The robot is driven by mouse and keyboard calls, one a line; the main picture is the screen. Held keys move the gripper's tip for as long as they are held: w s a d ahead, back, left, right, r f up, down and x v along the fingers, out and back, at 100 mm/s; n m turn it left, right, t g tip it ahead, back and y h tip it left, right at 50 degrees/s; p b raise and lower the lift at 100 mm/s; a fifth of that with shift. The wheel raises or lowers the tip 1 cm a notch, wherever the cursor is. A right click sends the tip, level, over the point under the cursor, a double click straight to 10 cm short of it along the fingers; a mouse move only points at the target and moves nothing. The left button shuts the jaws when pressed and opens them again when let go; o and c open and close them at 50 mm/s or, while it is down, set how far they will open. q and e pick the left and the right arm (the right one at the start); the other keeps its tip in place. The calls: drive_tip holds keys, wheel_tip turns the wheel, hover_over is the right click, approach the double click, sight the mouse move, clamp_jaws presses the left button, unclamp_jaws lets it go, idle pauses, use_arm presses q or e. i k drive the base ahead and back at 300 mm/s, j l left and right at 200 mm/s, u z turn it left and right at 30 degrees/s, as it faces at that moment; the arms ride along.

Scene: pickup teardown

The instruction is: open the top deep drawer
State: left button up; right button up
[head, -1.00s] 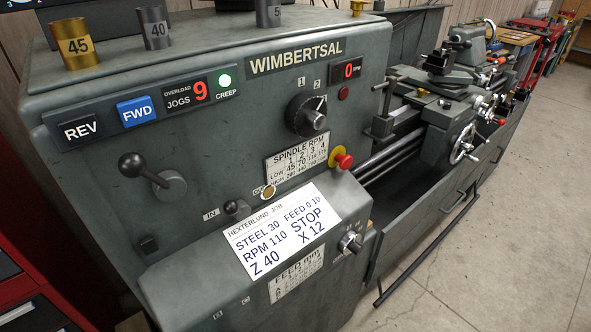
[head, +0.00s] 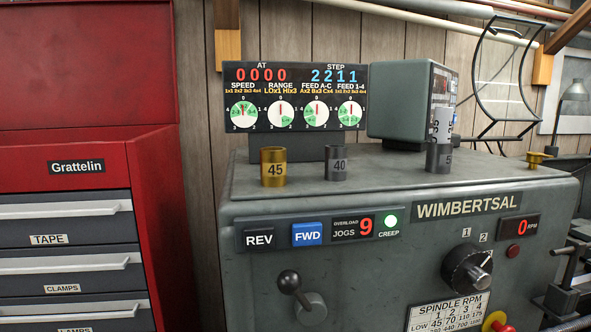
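A red Grattelin tool chest (head: 154,215) stands at the left, with dark grey drawers and pale bar handles. The highest visible drawer is labelled TAPE (head: 62,222). Below it is a drawer labelled CLAMPS (head: 62,271), and below that another labelled LAMPS (head: 75,329), cut off by the bottom edge. These drawers look shut. Which one is the top deep drawer I cannot tell; the chest's lower part is out of view. Neither of my grippers shows.
The grey Wimbertsal lathe (head: 350,235) stands right of the chest. Gold cylinder 45 (head: 273,167) and grey cylinder 40 (head: 336,163) stand on its top. A display board (head: 295,97) stands behind them. The lathe front has knobs and a lever (head: 290,282).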

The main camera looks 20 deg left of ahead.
sight(84, 196)
drive_tip(key=j+u, duration=0.15)
drive_tip(key=u, duration=1.95)
